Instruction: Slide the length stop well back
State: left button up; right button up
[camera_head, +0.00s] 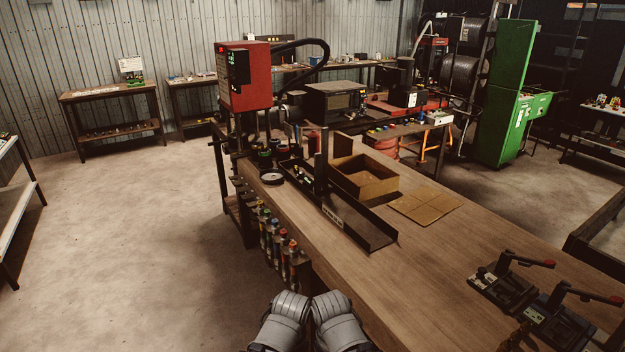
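The red crimper (243,75) stands at the far left end of the wooden workbench (345,265). A long dark channel (370,236) lies on the bench, running from near the crimper toward the front right, with a small pale label on its side. A dark upright post (321,175) stands at the channel, partway along. I cannot tell for sure whether this post is the length stop. Two grey rounded parts of my arms (284,318) show side by side at the bottom edge, well apart from the channel. Neither gripper's fingers can be seen.
An open cardboard box (364,184) and a flat cardboard sheet (424,205) lie right of the channel. Several coloured-handled tools (268,230) hang along the bench's left edge. Lever devices (505,285) stand at the front right. The bench between is clear.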

aim_at(319, 185)
jog(key=i+j, duration=0.25)
jog(key=i, duration=0.2)
jog(key=i+j+u, duration=0.1)
jog(key=i, duration=0.35)
jog(key=i+j, duration=0.3)
jog(key=i, duration=0.15)
jog(key=i+j+u, duration=0.1)
jog(key=i, duration=0.35)
jog(key=i+j, duration=0.25)
jog(key=i, duration=0.2)
jog(key=j+u, duration=0.05)
